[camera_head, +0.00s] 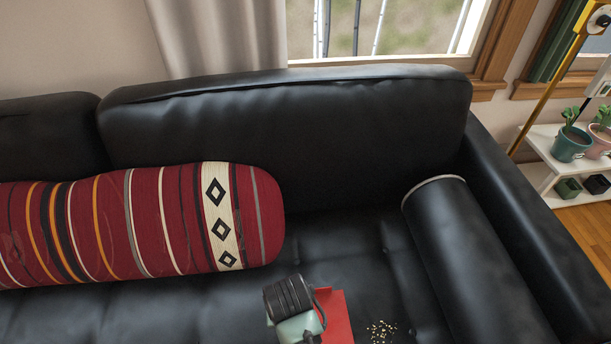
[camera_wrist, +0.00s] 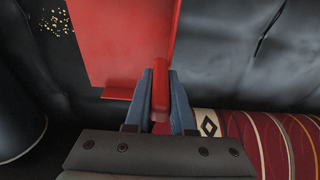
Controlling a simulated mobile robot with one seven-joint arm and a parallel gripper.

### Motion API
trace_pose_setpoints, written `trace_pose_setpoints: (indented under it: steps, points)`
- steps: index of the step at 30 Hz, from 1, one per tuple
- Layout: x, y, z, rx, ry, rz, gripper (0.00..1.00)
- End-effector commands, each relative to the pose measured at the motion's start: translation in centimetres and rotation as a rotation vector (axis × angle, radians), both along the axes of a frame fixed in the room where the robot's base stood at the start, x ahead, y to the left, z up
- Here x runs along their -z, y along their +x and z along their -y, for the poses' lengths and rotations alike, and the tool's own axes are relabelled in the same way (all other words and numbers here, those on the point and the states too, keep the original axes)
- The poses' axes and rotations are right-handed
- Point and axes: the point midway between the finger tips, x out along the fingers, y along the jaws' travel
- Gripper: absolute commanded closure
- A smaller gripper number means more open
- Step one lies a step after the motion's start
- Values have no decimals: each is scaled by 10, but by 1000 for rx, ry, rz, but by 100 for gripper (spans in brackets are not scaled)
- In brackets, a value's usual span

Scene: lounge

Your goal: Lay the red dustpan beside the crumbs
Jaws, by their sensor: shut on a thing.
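The red dustpan (camera_head: 335,317) is at the front of the black sofa seat, partly hidden behind my gripper (camera_head: 310,325). In the wrist view the dustpan's flat pan (camera_wrist: 115,40) spreads out ahead of the fingers. My gripper (camera_wrist: 161,92) is shut on the dustpan's handle (camera_wrist: 162,85). The crumbs (camera_head: 381,331) lie on the seat just right of the dustpan; they also show in the wrist view (camera_wrist: 57,22), at the pan's left side with a small gap. I cannot tell whether the pan touches the seat.
A striped red bolster (camera_head: 150,222) lies along the sofa at the left. A black bolster (camera_head: 470,260) lies by the right arm, right of the crumbs. The seat (camera_head: 345,245) behind the dustpan is clear. A white shelf with plants (camera_head: 571,143) stands beyond the sofa.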

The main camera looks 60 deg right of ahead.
Motion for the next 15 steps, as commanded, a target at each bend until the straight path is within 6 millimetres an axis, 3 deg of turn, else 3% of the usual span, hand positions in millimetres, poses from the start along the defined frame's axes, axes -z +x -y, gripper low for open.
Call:
trace_pose_setpoints:
  steps: [3, 11, 15]
  points:
    - [27, 0, -1, -2, 2, -2, 100]
    - [49, 0, -1, -3, 1, -2, 100]
    - [71, 0, -1, -3, 2, -2, 100]
